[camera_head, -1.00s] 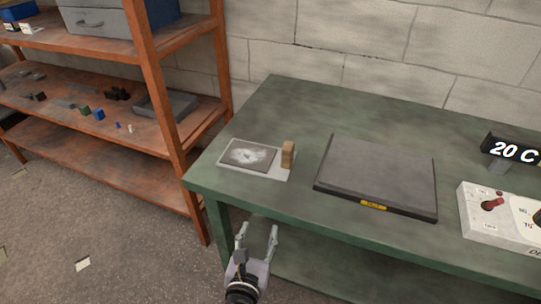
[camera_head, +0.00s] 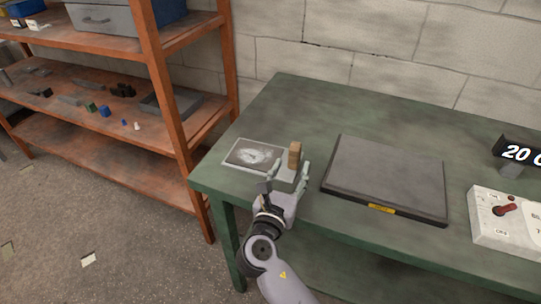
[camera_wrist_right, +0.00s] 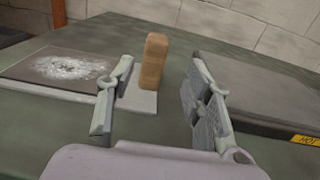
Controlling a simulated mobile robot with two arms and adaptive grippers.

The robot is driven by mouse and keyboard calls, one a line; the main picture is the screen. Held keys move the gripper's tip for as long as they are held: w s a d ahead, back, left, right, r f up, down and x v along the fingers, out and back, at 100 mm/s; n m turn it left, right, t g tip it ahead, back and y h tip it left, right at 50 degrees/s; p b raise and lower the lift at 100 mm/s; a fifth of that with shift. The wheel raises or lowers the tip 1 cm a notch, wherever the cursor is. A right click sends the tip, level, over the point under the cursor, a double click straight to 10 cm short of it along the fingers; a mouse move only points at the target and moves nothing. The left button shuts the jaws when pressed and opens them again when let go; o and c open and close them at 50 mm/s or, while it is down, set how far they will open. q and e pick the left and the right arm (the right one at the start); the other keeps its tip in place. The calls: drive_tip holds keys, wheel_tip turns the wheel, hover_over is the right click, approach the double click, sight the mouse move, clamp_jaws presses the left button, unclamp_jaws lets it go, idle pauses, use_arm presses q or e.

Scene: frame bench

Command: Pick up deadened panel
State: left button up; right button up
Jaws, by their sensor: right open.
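A dark panel with a whitish powdery patch, which looks like the deadened panel (camera_head: 254,154), lies on a pale grey plate (camera_head: 232,163) at the left of the green bench. It also shows in the right wrist view (camera_wrist_right: 70,68). A small brown block (camera_head: 294,155) stands upright at the plate's right end, seen between the fingers in the wrist view (camera_wrist_right: 153,60). My right gripper (camera_head: 288,180) is open and empty at the bench's front edge, just in front of the plate and block. My left gripper is not in view.
A dark flat slab with a yellow label (camera_head: 385,180) lies right of the plate. A control box with a red knob (camera_head: 505,215) and a "20 C" display (camera_head: 520,152) stand further right. An orange shelf (camera_head: 160,90) stands left. The bench behind the plate is clear.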

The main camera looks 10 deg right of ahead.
sight(292, 157)
drive_tip(key=x, duration=0.5)
drive_tip(key=shift+w+a+p, duration=0.2)
drive_tip(key=shift+w+p, duration=0.15)
drive_tip(key=shift+p, duration=0.05)
drive_tip(key=shift+s, duration=0.1)
drive_tip(key=shift+c, duration=0.4)
clamp_jaws()
drive_tip(key=shift+r, duration=0.1)
